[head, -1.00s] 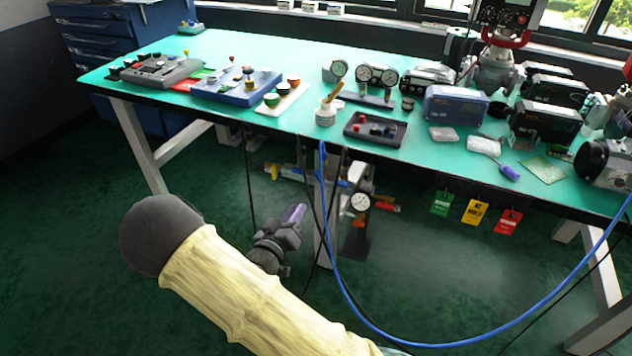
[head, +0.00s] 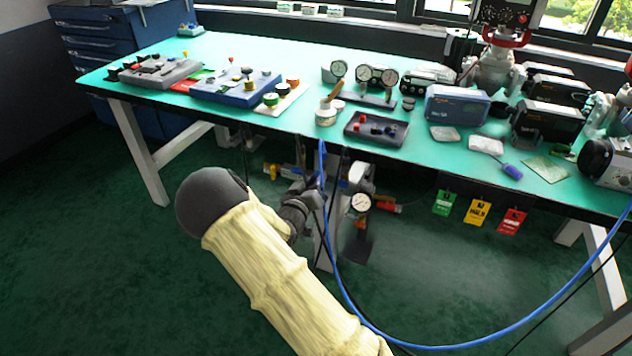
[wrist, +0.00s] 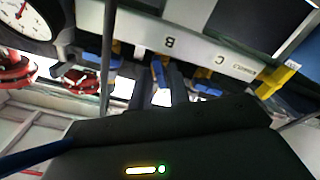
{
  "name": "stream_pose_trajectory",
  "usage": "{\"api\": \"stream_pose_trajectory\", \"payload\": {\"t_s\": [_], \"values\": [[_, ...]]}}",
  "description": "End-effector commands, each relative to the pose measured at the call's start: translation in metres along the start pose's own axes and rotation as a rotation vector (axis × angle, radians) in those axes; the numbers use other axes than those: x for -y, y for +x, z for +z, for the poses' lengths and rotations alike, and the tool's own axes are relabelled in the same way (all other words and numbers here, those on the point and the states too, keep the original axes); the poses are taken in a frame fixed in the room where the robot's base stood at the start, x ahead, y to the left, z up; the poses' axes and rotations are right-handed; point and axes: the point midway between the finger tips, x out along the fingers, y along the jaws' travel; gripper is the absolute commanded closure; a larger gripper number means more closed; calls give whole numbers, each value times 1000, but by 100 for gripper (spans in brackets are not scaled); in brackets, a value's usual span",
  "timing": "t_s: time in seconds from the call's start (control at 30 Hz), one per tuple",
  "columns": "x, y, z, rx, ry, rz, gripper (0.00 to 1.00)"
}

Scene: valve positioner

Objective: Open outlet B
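The manifold (wrist: 185,42) under the bench carries the letters B and C, upside down in the wrist view. A blue lever (wrist: 158,72) hangs just below the B. Another blue lever (wrist: 208,90) is below the C, and a blue part (wrist: 100,57) is to the left. My gripper (wrist: 159,88) points at the B lever. Its dark fingers look apart, one on each side of the lever's end; I cannot tell whether they touch it. In the head view my gripper (head: 308,192) is at the manifold, partly hidden by my arm and hoses.
A gauge (wrist: 20,15) and red handwheel (wrist: 82,82) are left of the levers. A yellow handle (wrist: 275,80) is right. The green bench top (head: 290,60) overhangs the manifold. A blue hose (head: 440,346) loops in front, and dark cables hang close to my gripper.

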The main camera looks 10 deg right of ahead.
Motion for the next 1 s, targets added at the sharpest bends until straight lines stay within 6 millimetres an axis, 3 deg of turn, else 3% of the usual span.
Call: {"api": "stream_pose_trajectory", "payload": {"t_s": [0.13, 0.23, 0.67, 1.0], "values": [[0, 0, 0, 0, 1, 0, 84], [0, 0, 0, 0, 1, 0, 100], [0, 0, 0, -1, 44, 1, 100], [0, 0, 0, -1, 236, 1, 100]]}}
